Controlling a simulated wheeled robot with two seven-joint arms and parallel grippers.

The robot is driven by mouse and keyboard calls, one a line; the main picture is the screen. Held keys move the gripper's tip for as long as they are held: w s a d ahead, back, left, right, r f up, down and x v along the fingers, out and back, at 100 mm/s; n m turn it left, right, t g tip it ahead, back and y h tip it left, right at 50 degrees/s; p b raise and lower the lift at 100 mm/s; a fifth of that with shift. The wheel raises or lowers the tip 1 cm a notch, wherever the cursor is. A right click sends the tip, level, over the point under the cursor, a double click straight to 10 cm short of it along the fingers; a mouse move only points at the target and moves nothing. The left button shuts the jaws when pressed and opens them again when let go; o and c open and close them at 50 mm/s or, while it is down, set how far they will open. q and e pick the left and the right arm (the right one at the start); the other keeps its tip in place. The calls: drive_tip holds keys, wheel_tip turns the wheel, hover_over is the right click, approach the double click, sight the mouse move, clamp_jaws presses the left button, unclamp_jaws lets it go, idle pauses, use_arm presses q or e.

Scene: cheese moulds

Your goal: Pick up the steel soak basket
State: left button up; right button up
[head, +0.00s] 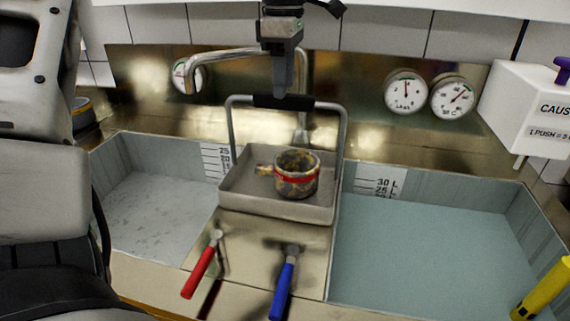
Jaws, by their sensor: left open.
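The steel soak basket (276,207) is a shallow metal tray with a tall hoop handle. It sits between two basins in the middle of the head view. A black grip (265,101) covers the top bar of the handle. A round, mottled brown mould (297,183) with a red band and a side stub sits in the basket. My left gripper (284,92) comes down from the top of the view, its fingers at the black grip. It is open; its fingers line up, so I cannot tell whether they straddle the grip. My right gripper is not in view.
The left basin (150,220) looks empty; the right basin (430,255) holds bluish liquid. Red (199,272) and blue (284,288) levers stand in front of the basket. A curved tap (240,53) is behind it. A yellow object (545,290) stands at the right basin's edge.

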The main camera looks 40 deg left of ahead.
sight(284, 104)
use_arm(q)
drive_tip(key=f, duration=0.5)
drive_tip(key=f+p, duration=0.1)
drive_tip(key=f, duration=0.2)
drive_tip(key=shift+w+a+f, duration=0.15)
drive_tip(key=shift+w+a, duration=0.1)
drive_tip(key=shift+a, duration=0.05)
clamp_jaws()
